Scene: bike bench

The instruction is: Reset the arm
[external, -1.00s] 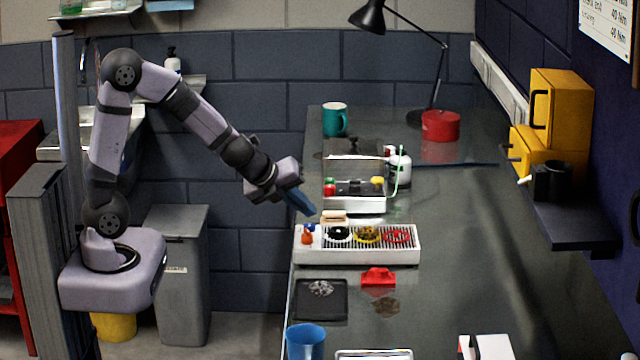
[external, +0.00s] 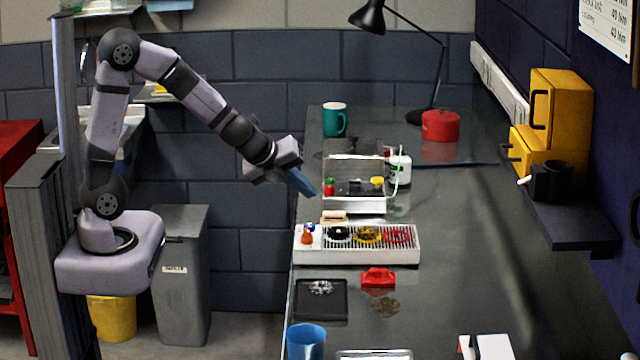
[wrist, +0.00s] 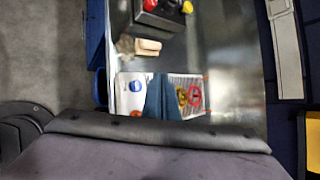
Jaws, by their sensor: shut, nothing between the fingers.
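My gripper (external: 303,183) is in the air at the bench's left edge, above and to the left of the white ribbed tray (external: 345,257). Its blue fingers are together with nothing between them. In the wrist view the shut fingers (wrist: 162,99) cover part of the tray (wrist: 133,90). The tray holds a black ring (external: 338,234), a yellow ring (external: 368,235), a red ring (external: 398,236) and small orange and blue items at its left end. My arm reaches out from its base at the left, bent at the elbow.
A metal box with colored knobs (external: 355,205) stands behind the tray, near a white bottle (external: 400,170). A teal mug (external: 335,120), red pot (external: 440,126) and lamp (external: 425,117) stand farther back. A black tray (external: 320,312), red part (external: 378,279) and blue cup (external: 305,342) are in front.

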